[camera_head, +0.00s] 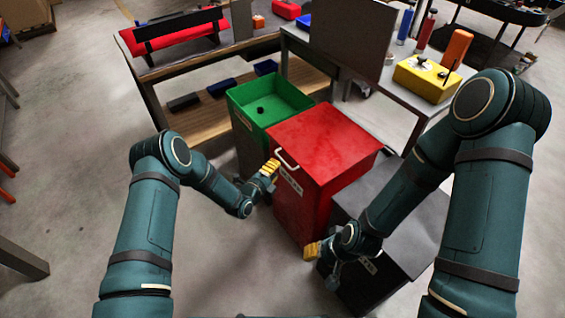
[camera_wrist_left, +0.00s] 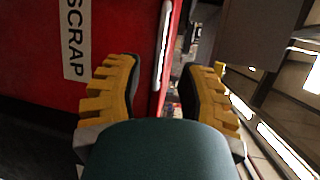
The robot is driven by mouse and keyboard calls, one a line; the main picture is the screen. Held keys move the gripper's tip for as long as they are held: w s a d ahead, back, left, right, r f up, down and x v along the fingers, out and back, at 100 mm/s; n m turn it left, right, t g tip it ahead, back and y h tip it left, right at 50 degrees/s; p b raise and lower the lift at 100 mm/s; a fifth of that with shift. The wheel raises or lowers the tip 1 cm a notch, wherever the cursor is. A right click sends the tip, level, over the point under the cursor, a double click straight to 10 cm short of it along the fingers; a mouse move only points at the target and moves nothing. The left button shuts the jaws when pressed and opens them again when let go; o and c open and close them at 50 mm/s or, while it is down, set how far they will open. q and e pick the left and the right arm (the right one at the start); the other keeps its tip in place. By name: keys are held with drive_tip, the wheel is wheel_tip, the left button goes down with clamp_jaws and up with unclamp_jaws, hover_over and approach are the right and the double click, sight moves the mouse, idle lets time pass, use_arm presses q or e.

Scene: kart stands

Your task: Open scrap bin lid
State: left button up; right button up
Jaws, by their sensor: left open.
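The red scrap bin (camera_head: 300,208) stands in the middle of the head view with its flat red lid (camera_head: 325,140) closed. A pale bar handle (camera_head: 284,161) sits on the lid's front left edge. My left gripper (camera_head: 271,166) has yellow fingers and is close beside the handle. In the left wrist view the fingers (camera_wrist_left: 160,75) are spread, with the handle (camera_wrist_left: 163,45) ahead in line with the gap; I cannot tell whether they touch. The SCRAP label (camera_wrist_left: 76,40) shows on the red front. My right gripper (camera_head: 312,250) hangs low by the dark bin; its opening is unclear.
An open green bin (camera_head: 245,125) with a small dark object in it stands to the left. A dark grey bin (camera_head: 425,232) stands to the right. Workbenches (camera_head: 195,65) with tools and a yellow box (camera_head: 428,78) are behind. The floor at left is clear.

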sight(282, 160)
use_arm(q)
drive_tip(key=b+x, duration=0.1)
drive_tip(key=x, duration=0.5)
drive_tip(key=shift+w+d+f, duration=0.1)
drive_tip(key=shift+w+d, duration=0.05)
drive_tip(key=shift+w, duration=0.05)
clamp_jaws()
